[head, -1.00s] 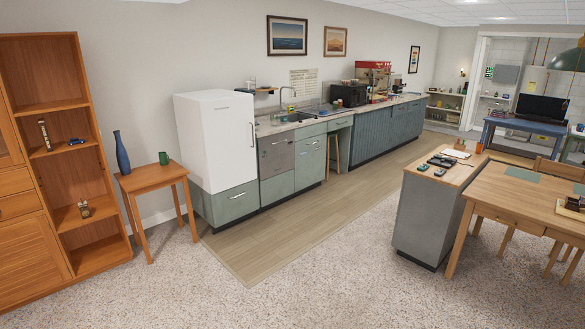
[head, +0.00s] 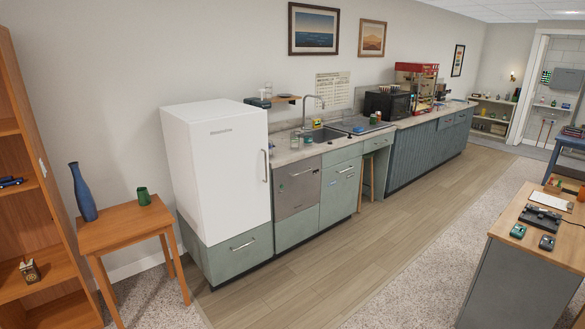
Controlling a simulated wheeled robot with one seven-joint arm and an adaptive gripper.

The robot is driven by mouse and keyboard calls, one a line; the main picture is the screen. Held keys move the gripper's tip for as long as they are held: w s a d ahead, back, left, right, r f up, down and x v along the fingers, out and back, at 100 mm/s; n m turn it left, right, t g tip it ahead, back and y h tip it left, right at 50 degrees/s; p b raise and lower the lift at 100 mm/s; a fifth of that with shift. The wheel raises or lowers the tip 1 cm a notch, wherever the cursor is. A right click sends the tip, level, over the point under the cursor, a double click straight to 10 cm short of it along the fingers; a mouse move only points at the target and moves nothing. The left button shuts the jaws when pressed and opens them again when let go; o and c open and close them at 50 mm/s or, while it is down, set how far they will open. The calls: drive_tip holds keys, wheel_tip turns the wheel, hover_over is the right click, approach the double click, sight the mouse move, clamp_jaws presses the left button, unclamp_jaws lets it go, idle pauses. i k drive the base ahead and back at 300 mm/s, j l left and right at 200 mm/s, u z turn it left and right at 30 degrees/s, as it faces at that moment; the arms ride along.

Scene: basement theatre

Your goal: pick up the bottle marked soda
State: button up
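No bottle that I can read as marked soda shows in the head view. Small items stand by the sink (head: 325,134) on the long counter (head: 290,156), among them a clear glass or jar (head: 295,140); they are too small to read. Other small items, some bottle-like, stand on the far shelf unit (head: 490,112), also too small to tell. My gripper is not in view.
A white fridge (head: 222,165) stands at the counter's near end. A side table (head: 125,232) holds a blue vase (head: 83,192) and green cup (head: 143,196). A grey cabinet (head: 515,285) stands at right. The wooden floor strip (head: 350,260) between is clear.

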sight(308, 138)
drive_tip(key=i, duration=2.65)
drive_tip(key=i+u, duration=0.1)
drive_tip(key=i, duration=0.35)
drive_tip(key=i+l+u, duration=0.15)
drive_tip(key=i, duration=0.35)
drive_tip(key=i+l+u, duration=0.1)
drive_tip(key=i, duration=0.35)
drive_tip(key=i+l+u, duration=0.15)
drive_tip(key=i, duration=0.3)
drive_tip(key=i+l+u, duration=0.1)
drive_tip(key=i+l, duration=0.15)
drive_tip(key=i, duration=0.2)
